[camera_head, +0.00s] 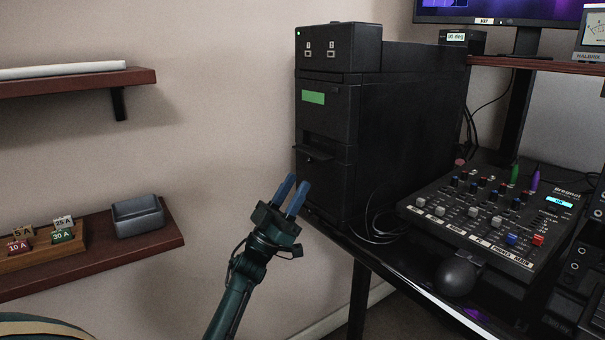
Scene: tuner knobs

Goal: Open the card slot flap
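A black tower unit (395,120) stands on the desk, with a green label (313,97) on its front. Below the label, a thin ledge-like flap (312,153) sticks out a little from the front face; I cannot tell for sure that it is the card slot flap. My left gripper (296,182) has blue fingers pointing up toward the lower front of the tower. The fingers are apart with nothing between them, and they appear below and slightly left of the flap, not visibly touching it. My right gripper is not in view.
Wall shelves (90,255) with coloured fuse blocks and a grey bin (138,215) are at left. The space between is clear.

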